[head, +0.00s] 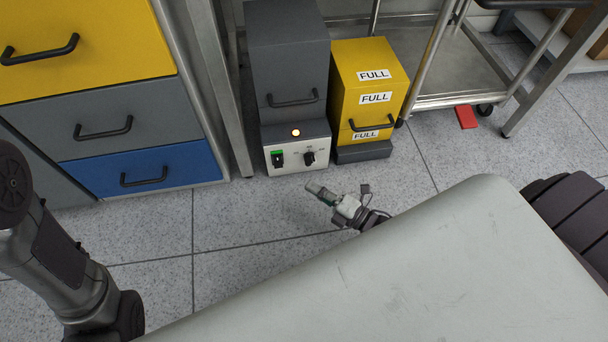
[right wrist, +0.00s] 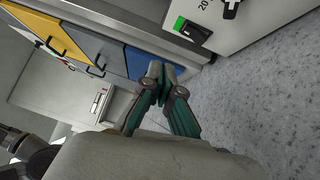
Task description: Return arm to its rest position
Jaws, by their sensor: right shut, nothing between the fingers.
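My right gripper (head: 322,193) is low over the grey tiled floor in the head view, in front of the grey control box. Its fingers are shut with nothing between them. In the right wrist view the fingertips (right wrist: 161,76) of the right gripper meet near the middle, apart from the cabinet and the control box. The right forearm is hidden behind my pale body panel in the head view. My left arm (head: 70,260) shows at the left edge of the head view; its gripper is out of the picture.
A cabinet with a blue drawer (head: 145,168) stands at left. The control box (head: 296,158) has a lit lamp and a green switch. A yellow unit (head: 355,85) labelled FULL stands beside it. A metal cart (head: 455,70) and a red piece (head: 466,118) are at right.

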